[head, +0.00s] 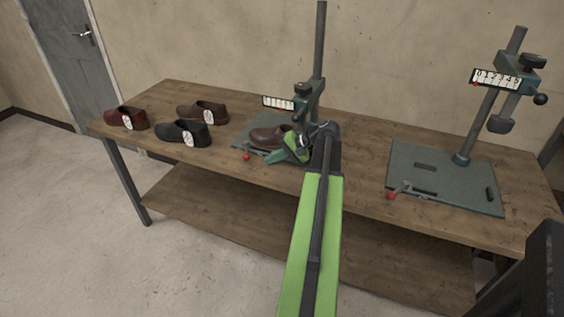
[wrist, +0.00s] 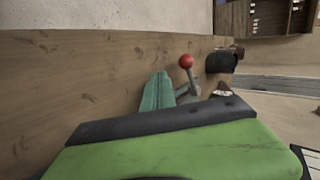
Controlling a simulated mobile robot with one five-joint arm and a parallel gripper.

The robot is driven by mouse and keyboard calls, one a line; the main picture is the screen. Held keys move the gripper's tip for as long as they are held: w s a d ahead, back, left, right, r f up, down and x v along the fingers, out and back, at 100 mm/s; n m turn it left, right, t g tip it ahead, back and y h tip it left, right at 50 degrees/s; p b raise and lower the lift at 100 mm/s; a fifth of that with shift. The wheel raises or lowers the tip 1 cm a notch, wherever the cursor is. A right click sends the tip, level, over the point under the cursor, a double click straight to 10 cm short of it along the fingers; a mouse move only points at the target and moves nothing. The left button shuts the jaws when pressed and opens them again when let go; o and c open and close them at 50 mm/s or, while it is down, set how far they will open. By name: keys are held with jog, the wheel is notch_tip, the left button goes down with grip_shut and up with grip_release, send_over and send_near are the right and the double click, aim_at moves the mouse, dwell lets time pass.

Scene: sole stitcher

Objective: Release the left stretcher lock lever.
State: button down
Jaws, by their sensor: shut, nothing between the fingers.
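The left stretcher stands mid-table in the head view, with a dark teal base plate (head: 243,132) and an upright post (head: 319,50). A brown shoe (head: 268,138) sits on it. Its lock lever has a red ball knob (head: 246,157) at the plate's front edge. In the wrist view the red knob (wrist: 186,61) stands up on a grey metal arm. My gripper (head: 260,159) is shut and empty, low in front of the shoe and just right of the knob. I cannot tell whether it touches the lever. My green housing fills the bottom of the wrist view.
A second stretcher with a base plate (head: 450,180) and its own red-knobbed lever (head: 391,196) stands at the right. A red shoe (head: 125,118), a black shoe (head: 183,133) and a brown shoe (head: 202,112) are at the left of the wooden table (head: 350,180).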

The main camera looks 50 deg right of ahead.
aim_at(259, 165)
jog(key=shift+w+a+r+p, duration=0.1)
jog(key=shift+w+a+p, duration=0.3)
jog(key=shift+w, duration=0.7)
jog(key=shift+w+a+p, duration=0.2)
jog(key=shift+w+a, duration=0.4)
jog(key=shift+w, duration=0.45)
